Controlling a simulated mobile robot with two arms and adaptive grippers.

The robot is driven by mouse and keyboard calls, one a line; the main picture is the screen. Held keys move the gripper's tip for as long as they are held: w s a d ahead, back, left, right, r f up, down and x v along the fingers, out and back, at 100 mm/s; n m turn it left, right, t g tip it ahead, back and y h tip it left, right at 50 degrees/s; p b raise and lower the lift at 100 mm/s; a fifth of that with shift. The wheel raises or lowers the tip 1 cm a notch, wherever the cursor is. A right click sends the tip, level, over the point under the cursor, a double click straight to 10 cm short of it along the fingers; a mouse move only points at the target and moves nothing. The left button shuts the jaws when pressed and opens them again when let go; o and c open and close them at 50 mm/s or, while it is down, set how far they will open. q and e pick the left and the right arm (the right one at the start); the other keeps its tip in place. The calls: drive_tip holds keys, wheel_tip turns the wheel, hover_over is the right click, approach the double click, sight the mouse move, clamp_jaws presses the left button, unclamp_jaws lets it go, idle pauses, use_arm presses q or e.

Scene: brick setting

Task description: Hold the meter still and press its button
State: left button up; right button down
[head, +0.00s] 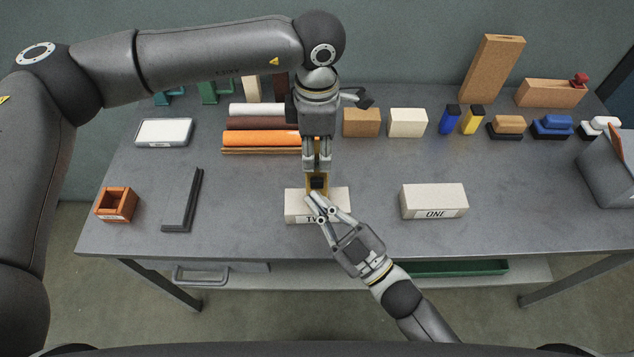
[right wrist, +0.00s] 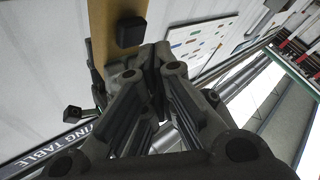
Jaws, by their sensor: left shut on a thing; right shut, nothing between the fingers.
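The meter (head: 317,184) is a small yellow-brown body with a dark face, standing at a pale block (head: 298,207) whose label is partly covered. Whether the meter rests on the block is unclear. My left gripper (head: 317,168) comes from above and is shut on the meter. My right gripper (head: 319,206) is shut and empty, its tips just in front of the meter and over the block. In the right wrist view, a tan strip (right wrist: 103,30), seemingly the meter, carries a black button (right wrist: 130,33) near the right fingertips (right wrist: 153,62). Contact cannot be told.
A pale block labelled ONE (head: 434,200) stands to the right. An orange open box (head: 116,204) and a dark angled piece (head: 182,205) lie left. Rolls (head: 262,138), blocks and stamps line the back. A grey bin (head: 606,170) stands at the right edge.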

drive_tip(key=shift+w, duration=0.15)
drive_tip(key=shift+w, duration=0.3)
drive_tip(key=shift+w, duration=0.45)
idle(0.9)
drive_tip(key=shift+s, duration=0.9)
drive_tip(key=shift+s, duration=2.5)
